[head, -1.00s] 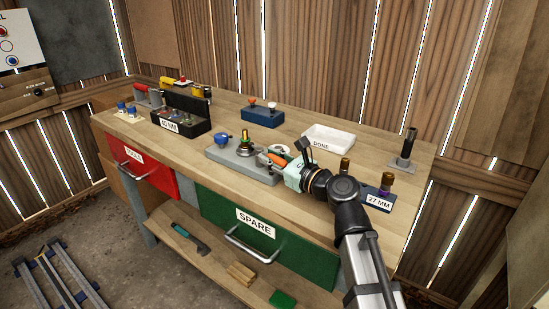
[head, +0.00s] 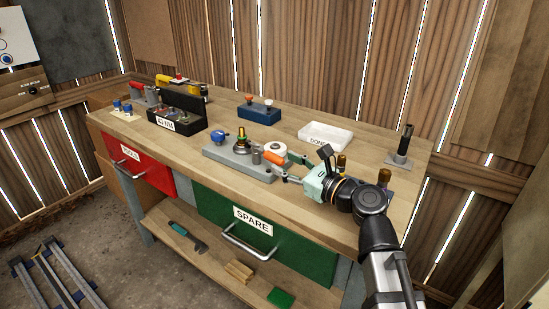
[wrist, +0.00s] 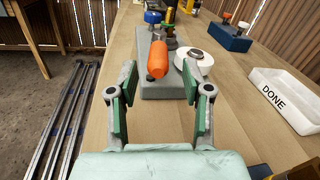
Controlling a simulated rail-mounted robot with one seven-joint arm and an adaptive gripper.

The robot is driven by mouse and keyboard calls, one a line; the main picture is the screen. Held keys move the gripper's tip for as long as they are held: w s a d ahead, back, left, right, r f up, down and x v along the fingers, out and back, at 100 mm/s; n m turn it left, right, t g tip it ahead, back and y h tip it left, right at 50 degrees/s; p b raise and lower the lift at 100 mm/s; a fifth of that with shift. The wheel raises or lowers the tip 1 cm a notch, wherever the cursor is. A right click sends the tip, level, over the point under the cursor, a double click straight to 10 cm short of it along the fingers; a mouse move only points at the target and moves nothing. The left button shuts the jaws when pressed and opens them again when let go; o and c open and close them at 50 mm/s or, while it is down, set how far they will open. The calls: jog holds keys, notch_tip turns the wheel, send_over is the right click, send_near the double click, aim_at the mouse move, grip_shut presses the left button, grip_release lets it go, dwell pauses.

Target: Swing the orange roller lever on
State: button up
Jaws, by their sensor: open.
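The orange roller lever (head: 274,159) sits on a grey base (head: 238,168) near the bench's front edge. In the wrist view, the orange roller (wrist: 157,59) points toward me, with its near end close to the gap between my fingertips. My gripper (head: 287,170) is open, to the right of the lever in the head view. In the wrist view its two green-padded fingers (wrist: 160,82) stand apart on either side of the roller's line, with nothing held between them. The lever's pivot is partly hidden behind the roller.
A white reel-like part (wrist: 193,64) is close beside the roller, near my right finger. A blue knob (head: 218,136) and a brass fitting (head: 241,138) stand on the base. The white DONE tray (head: 326,136) and a blue block (head: 259,113) stand behind. Bare bench lies between.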

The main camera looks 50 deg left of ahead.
jog(key=d, duration=0.5)
jog(key=shift+w, duration=0.15)
